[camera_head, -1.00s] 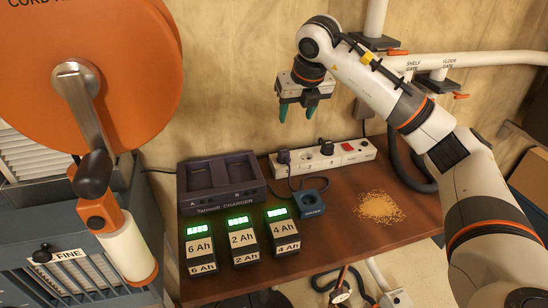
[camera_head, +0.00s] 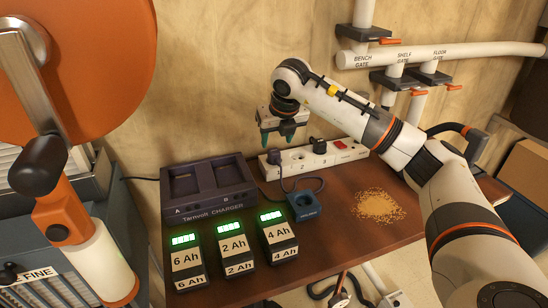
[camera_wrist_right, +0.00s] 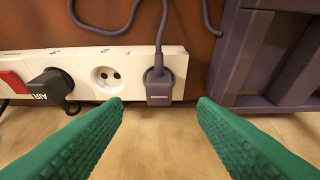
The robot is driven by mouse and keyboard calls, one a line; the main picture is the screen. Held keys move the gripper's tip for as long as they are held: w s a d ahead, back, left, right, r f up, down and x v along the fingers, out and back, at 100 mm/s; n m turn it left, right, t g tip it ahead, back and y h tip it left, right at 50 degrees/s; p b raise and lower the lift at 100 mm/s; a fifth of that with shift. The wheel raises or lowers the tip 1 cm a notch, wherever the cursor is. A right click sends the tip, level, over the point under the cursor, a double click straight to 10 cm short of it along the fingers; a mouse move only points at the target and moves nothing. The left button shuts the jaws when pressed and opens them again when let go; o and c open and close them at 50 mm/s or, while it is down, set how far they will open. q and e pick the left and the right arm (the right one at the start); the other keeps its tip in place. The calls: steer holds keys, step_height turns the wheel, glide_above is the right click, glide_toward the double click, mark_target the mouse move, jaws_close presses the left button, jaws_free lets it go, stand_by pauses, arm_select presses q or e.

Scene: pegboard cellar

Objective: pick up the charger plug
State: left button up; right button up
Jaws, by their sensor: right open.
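The charger plug (camera_head: 271,158) is a dark purple-grey plug in the end socket of a white power strip (camera_head: 297,162) against the back wall, with a cord running from it. In the right wrist view, the plug (camera_wrist_right: 158,88) is upright between the fingertips in the picture, with its cord rising from it. My right gripper (camera_head: 277,138) is open, its green fingers apart, just above the plug in the head view. It also shows in the wrist view (camera_wrist_right: 160,104), with nothing between its fingers. My left gripper is out of view.
A black plug (camera_wrist_right: 50,86) and a red switch (camera_wrist_right: 12,82) are on the strip beyond an empty socket. The purple charger (camera_head: 208,187) stands close beside the strip. A blue-grey block (camera_head: 303,206), several batteries and a sawdust pile (camera_head: 379,206) are on the bench.

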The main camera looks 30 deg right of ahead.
mark_target(274, 151)
steer(key=p+x, duration=0.1)
steer(key=x, duration=0.4)
steer(key=shift+w+d+f, duration=0.1)
steer(key=shift+c, duration=0.4)
jaws_close()
step_height(274, 151, up, 10)
steer(key=shift+b, duration=0.4)
